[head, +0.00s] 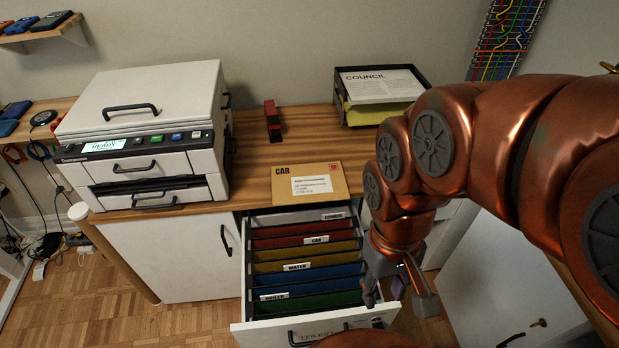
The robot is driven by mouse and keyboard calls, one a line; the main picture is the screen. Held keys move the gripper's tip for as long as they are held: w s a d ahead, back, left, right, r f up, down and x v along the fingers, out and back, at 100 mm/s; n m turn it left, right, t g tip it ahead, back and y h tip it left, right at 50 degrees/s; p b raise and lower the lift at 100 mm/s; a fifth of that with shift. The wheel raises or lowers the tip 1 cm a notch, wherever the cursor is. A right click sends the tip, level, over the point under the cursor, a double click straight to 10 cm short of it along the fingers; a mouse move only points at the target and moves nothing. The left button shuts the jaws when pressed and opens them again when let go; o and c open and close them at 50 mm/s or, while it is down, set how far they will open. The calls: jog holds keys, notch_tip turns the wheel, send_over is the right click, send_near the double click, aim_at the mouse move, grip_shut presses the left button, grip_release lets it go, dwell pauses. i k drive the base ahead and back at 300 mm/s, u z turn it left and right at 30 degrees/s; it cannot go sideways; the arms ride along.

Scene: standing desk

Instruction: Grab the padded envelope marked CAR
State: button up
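The padded envelope marked CAR (296,184) is tan, with a white address label and a small red mark. It lies flat on the wooden desk top near its front edge, just behind the open drawer. My gripper (399,297) hangs below my copper-coloured arm, to the right of the envelope and lower, over the right side of the open drawer. Its fingers are spread apart and nothing shows between them. My arm passes close to the right of the envelope without covering it.
An open drawer (250,330) holds several coloured hanging folders, one labelled CAR (317,239). A white printer (150,130) stands on the left. A tray marked COUNCIL (380,95) and a red object (272,120) stand behind the envelope. Bare desk surrounds the red object.

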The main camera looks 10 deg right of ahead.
aim_at(319, 182)
jog(key=u, duration=1.5)
jog(key=k, duration=0.65)
jog(key=u, duration=0.15)
